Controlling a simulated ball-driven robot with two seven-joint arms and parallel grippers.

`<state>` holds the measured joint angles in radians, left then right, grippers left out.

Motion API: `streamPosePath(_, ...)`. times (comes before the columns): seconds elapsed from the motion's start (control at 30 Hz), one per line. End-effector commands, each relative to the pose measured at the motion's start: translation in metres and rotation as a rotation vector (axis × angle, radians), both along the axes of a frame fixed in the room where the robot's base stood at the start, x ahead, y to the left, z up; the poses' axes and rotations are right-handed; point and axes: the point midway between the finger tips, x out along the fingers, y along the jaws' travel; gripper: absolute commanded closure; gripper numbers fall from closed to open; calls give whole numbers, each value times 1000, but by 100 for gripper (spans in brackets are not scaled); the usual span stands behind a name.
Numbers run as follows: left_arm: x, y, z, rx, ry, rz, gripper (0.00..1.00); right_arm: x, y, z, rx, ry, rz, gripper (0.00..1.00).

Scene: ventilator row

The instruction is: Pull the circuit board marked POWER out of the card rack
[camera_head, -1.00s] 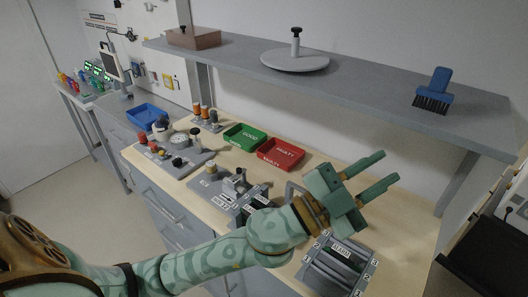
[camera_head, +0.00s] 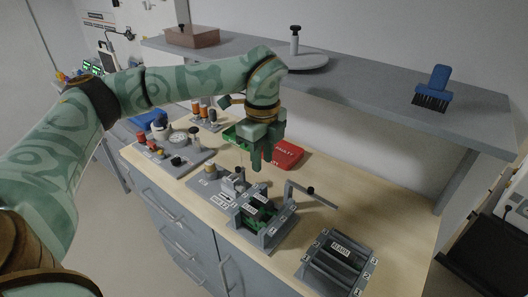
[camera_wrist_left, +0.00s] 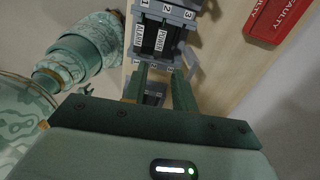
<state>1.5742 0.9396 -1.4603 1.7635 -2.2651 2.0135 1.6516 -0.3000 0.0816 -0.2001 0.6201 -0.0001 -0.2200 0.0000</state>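The card rack (camera_head: 262,226) is a grey slotted holder with green circuit boards (camera_head: 262,207), standing on the bench in the head view. In the left wrist view the rack (camera_wrist_left: 188,14) is at the top, with numbered slots. Two white labels there seem to read ALARM (camera_wrist_left: 139,36) and POWER (camera_wrist_left: 161,40), side by side. My left gripper (camera_head: 260,166) points down above and behind the rack in the head view, apart from it. In the left wrist view its two fingers (camera_wrist_left: 161,72) stand apart with nothing between them. My right gripper is not in view.
A second grey rack (camera_head: 338,246) with numbered slots stands at the front right. A bent grey handle (camera_head: 312,194) rises right of the card rack. A red FAULTY tray (camera_head: 287,154) and a partly hidden green tray (camera_head: 236,137) lie behind. A shelf (camera_head: 370,88) overhangs the bench.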

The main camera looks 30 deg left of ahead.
Motion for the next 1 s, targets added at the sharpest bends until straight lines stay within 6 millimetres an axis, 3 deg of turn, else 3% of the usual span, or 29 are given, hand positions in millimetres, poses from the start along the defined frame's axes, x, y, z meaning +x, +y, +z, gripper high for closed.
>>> streamPosePath(0.5, -1, -2, -118, -3, 4, -8, 73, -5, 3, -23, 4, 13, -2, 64)
streamPosePath(0.7, -1, -2, -143, -3, 1, -8, 73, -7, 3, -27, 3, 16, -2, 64)
streamPosePath(1.0, -1, -2, -149, -4, 0, -8, 73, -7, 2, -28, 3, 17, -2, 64)
